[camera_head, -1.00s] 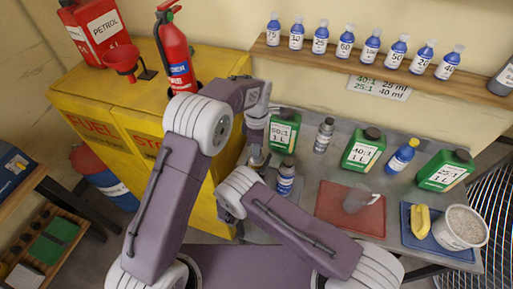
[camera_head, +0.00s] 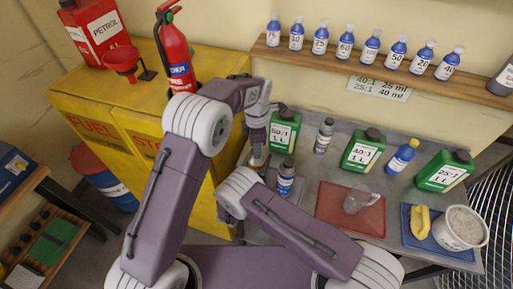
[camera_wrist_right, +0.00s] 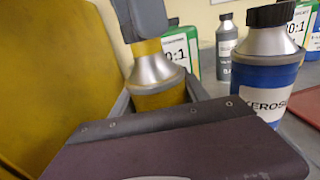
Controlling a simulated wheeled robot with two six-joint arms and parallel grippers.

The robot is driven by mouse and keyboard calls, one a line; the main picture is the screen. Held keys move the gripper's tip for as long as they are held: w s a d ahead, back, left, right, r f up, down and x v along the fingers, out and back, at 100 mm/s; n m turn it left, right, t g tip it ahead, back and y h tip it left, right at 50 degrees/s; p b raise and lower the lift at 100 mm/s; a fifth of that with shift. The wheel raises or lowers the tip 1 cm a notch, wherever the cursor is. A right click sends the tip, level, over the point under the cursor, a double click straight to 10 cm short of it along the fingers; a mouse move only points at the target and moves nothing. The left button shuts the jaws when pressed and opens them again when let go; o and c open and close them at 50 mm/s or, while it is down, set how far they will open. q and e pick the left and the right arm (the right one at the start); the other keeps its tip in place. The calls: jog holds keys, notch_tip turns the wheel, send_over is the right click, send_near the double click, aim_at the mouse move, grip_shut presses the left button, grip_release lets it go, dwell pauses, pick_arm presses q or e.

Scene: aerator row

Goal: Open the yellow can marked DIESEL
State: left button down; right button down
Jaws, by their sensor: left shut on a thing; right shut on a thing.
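In the right wrist view a yellow can (camera_wrist_right: 158,98) with a silver conical shoulder stands upright; no DIESEL wording shows on the side in view. My left gripper (camera_head: 257,148) comes down onto its top; its grey finger also shows in the right wrist view (camera_wrist_right: 147,28), shut on the cap, which it hides. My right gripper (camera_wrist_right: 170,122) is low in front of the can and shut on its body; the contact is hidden. In the head view my own arms hide most of the can and my right gripper.
A blue can with a KEROS... label (camera_wrist_right: 268,82) stands close at the right. A grey bottle (camera_head: 324,136) and green jugs (camera_head: 362,151) stand behind. A yellow cabinet (camera_head: 195,190) is at the left. A red mat (camera_head: 335,220) holds a clear jug.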

pick_arm(q)
jog(key=shift+r, duration=0.8)
jog(key=shift+r, duration=2.05)
pick_arm(e)
jog(key=shift+c, duration=2.4)
grip_release()
pick_arm(q)
jog(key=shift+f, duration=0.1)
